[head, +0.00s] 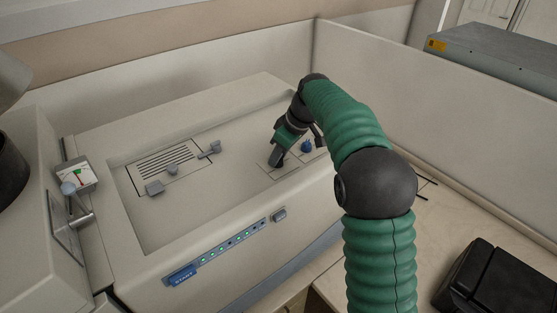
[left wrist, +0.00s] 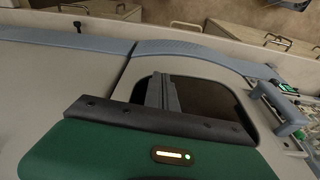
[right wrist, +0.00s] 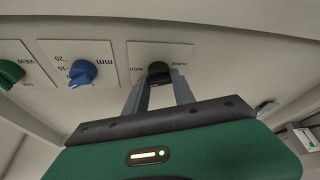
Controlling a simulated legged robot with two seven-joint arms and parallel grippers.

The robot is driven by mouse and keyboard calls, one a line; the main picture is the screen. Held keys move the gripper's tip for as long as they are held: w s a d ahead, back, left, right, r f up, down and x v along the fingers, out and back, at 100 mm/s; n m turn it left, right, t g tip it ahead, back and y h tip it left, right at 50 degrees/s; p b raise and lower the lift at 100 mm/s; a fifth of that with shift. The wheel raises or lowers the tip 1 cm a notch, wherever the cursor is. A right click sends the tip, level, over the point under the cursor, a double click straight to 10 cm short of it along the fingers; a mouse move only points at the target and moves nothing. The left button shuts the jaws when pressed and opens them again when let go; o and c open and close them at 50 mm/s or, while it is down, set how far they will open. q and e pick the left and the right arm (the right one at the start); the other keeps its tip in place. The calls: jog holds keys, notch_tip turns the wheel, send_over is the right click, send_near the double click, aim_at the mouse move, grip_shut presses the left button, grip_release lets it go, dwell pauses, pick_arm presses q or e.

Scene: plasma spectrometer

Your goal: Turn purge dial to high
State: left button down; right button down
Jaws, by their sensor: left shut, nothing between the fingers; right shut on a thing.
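The purge dial (right wrist: 158,70) is a black knob on a pale label plate in the right wrist view, its lettering upside down and partly covered. My right gripper (right wrist: 161,88) has its fingers on either side of this knob and is shut on it. In the head view my right gripper (head: 276,161) reaches down to the right part of the instrument's top panel and hides the dial. My left gripper (left wrist: 164,92) is shut and empty, in front of a dark recess in a pale housing. The dial's exact pointing is hard to tell.
A blue dial (right wrist: 82,72) and a green dial (right wrist: 10,74) sit beside the purge dial. The instrument's top (head: 215,196) also has a vent (head: 165,161) with grey latches. A pale partition (head: 440,135) stands behind and right. A black case (head: 490,285) lies at lower right.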

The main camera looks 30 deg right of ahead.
jog(key=shift+w+r+m+t+h+b, duration=0.15)
jog(key=shift+m+h, duration=0.1)
jog(key=shift+m, duration=0.35)
jog(key=shift+s+r+m+t+h+b, duration=0.1)
jog(key=shift+m+h+b, duration=0.1)
jog(key=shift+m, duration=0.4)
jog(key=shift+w+r+m+t+h+b, duration=0.1)
jog(key=shift+m+h, duration=0.15)
jog(key=shift+m, duration=0.35)
jog(key=c, duration=1.3)
grip_release()
jog(key=shift+o, duration=1.2)
jog(key=shift+f, duration=0.1)
jog(key=shift+s, duration=0.2)
jog(key=shift+f, duration=0.1)
